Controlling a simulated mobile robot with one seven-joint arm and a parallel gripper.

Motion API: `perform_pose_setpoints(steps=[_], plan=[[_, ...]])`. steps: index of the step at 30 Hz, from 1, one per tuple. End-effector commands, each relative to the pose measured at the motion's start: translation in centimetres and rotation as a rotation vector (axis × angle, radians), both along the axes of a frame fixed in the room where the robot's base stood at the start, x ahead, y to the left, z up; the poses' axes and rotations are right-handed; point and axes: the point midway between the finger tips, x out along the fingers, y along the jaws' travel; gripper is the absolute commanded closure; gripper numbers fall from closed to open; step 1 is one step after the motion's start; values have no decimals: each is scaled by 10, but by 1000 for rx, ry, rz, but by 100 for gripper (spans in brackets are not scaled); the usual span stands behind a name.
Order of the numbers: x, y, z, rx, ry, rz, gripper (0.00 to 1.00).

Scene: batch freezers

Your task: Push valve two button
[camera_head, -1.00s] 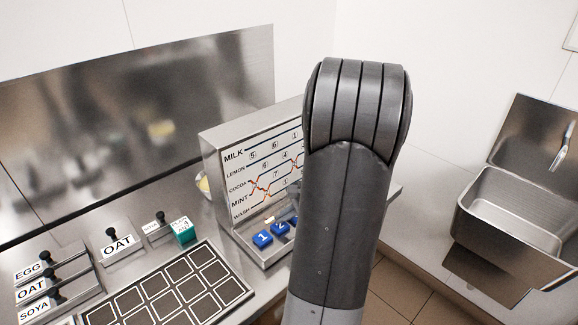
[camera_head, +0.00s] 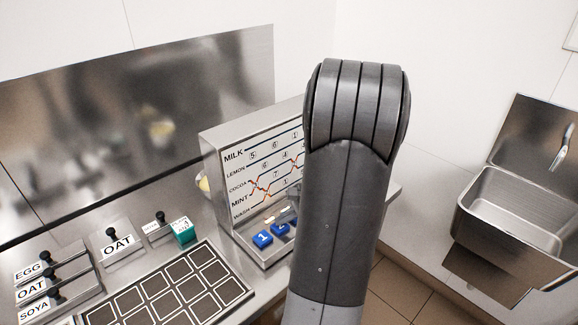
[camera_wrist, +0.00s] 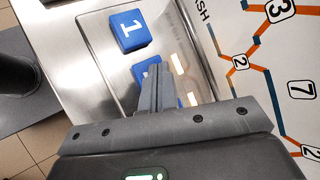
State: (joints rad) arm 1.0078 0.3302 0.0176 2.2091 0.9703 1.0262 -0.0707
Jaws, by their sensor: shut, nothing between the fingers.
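The blue button marked 2 (camera_head: 280,228) is on the lower ledge of the steel panel, right beside the blue button marked 1 (camera_head: 262,239). In the wrist view, button 1 (camera_wrist: 128,31) is clear, while the second blue button (camera_wrist: 146,68) is largely hidden behind my gripper (camera_wrist: 157,72), and its number cannot be read there. My gripper is shut and empty, with its fingertips over or at that second button. Whether they touch it cannot be told. In the head view my arm hides most of my gripper; a small grey part shows just above button 2.
The panel's upright face (camera_head: 262,165) carries a line diagram with MILK, LEMON, COCOA, MINT and WASH. A steel basin (camera_head: 515,215) is at right.

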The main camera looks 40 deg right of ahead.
Motion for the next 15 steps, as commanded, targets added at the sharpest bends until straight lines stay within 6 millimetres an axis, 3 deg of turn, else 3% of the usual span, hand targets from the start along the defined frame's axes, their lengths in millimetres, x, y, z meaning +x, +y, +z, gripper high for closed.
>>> perform_pose_setpoints(steps=[15], plan=[[0, 0, 4, -1, 0, -1, 100]])
